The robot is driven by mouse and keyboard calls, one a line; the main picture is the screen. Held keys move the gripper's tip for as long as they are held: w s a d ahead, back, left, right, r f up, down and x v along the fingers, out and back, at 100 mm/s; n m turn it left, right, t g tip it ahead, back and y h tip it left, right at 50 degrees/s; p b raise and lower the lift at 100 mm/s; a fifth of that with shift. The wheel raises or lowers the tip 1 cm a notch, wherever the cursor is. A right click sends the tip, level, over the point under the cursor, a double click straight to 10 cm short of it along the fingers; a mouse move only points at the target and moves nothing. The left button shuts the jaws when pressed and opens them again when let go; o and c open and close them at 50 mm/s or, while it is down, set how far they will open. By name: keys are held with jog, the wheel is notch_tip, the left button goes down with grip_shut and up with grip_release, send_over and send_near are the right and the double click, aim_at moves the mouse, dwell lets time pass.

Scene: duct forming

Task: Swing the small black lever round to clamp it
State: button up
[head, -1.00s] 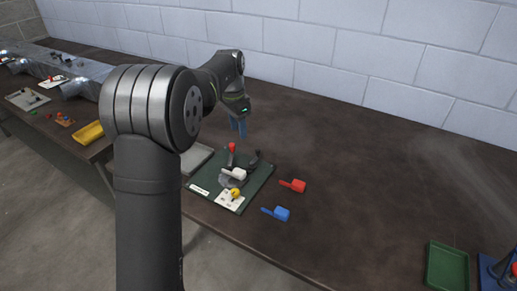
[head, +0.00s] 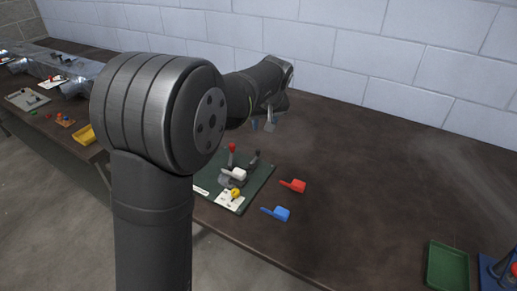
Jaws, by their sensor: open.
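A dark green board (head: 258,182) on the brown table carries a small fixture. On it a small black lever (head: 254,158) stands tilted at the back right. To its left a lever with a red knob (head: 232,148) stands upright. A white block (head: 239,174) and a yellow knob (head: 236,193) sit in front of them. My gripper (head: 262,125) is open and empty, in the air above and behind the board, apart from the black lever. The lever's base is too small to make out.
A red paddle-shaped piece (head: 294,186) and a blue one (head: 281,213) lie right of the board. A green tray (head: 447,266) is at the front right. A yellow tray (head: 84,134) is at the left. The table's middle right is clear.

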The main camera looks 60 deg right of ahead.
aim_at(258, 150)
jog(key=x, duration=1.7)
grip_shut()
